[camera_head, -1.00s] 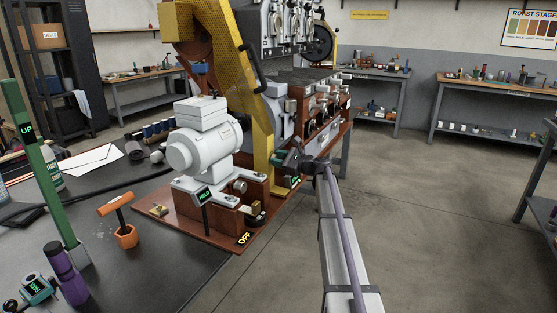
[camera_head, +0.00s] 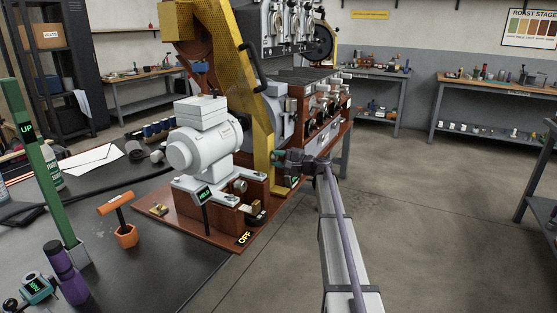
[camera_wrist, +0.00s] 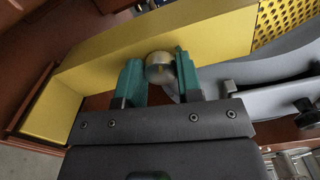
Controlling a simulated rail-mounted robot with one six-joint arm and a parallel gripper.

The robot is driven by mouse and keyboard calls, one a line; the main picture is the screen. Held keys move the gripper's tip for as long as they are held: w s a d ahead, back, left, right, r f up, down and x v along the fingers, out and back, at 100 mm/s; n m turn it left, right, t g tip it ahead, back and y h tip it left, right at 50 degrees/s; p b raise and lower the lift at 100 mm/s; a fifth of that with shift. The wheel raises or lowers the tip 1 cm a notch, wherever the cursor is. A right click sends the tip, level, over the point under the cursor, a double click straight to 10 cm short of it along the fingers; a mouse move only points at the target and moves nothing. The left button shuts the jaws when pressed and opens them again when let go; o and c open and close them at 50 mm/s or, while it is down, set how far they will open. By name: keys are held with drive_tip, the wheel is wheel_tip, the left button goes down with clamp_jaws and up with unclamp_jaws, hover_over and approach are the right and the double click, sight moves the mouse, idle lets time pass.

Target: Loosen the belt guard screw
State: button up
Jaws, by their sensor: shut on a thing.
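The belt guard is a tall yellow cover (camera_head: 262,135) on the roaster's side, beside the white motor. In the wrist view the guard's yellow face (camera_wrist: 110,65) fills the upper left and middle. The guard screw has a round, brass-grey head (camera_wrist: 159,68) at the guard's lower edge. My gripper (camera_wrist: 160,72) has its two teal fingers on either side of the screw head and is shut on it. In the head view my gripper (camera_head: 279,157) is at the guard's right edge, and the screw is hidden there.
The white motor (camera_head: 203,143) stands left of the guard on a wooden base. An orange-handled tool (camera_head: 115,204) stands on the dark bench. A grey curved part (camera_wrist: 255,72) lies close to the right finger. Open floor (camera_head: 440,210) is on the right.

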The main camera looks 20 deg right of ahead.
drive_tip(key=n, duration=0.7)
drive_tip(key=shift+f, duration=0.1)
drive_tip(key=n, duration=0.4)
drive_tip(key=shift+d+n, duration=0.1)
drive_tip(key=shift+n, duration=2)
drive_tip(key=o, duration=0.9)
drive_tip(key=v, duration=1)
drive_tip(key=shift+s+d, duration=0.25)
drive_tip(key=shift+d, duration=0.05)
